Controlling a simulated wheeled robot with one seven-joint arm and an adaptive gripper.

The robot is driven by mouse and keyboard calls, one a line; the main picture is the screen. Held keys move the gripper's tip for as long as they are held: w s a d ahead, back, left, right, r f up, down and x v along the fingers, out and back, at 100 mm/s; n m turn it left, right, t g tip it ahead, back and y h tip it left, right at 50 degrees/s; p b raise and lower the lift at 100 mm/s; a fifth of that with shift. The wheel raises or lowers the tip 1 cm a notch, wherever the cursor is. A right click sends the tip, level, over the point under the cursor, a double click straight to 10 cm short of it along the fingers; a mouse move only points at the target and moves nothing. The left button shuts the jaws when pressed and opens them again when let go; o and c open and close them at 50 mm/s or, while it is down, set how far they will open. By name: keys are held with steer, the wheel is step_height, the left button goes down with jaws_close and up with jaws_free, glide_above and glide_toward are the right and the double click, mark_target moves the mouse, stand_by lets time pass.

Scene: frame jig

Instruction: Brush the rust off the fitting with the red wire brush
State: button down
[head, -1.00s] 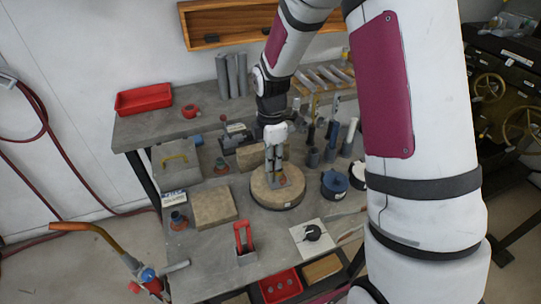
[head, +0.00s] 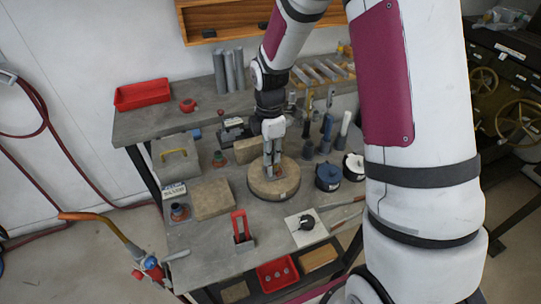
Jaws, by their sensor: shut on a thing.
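My gripper (head: 273,172) points down over the round tan block (head: 262,188) near the middle of the bench. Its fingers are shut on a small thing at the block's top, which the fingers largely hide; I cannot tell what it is. A small rust-brown spot shows beside the fingertips. A red upright handle (head: 240,226) stands on a grey base near the front edge. I cannot make out a red wire brush for certain.
A tan square block (head: 212,199) lies left of the round block. Blue and black round containers (head: 328,178) stand to its right, with upright tools (head: 326,130) behind. A white plate with a black knob (head: 306,222) lies at front right. A red tray (head: 142,95) is at back left.

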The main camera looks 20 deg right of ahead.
steer(key=shift+r+p, duration=0.85)
steer(key=shift+r, duration=1.75)
steer(key=shift+a, duration=0.1)
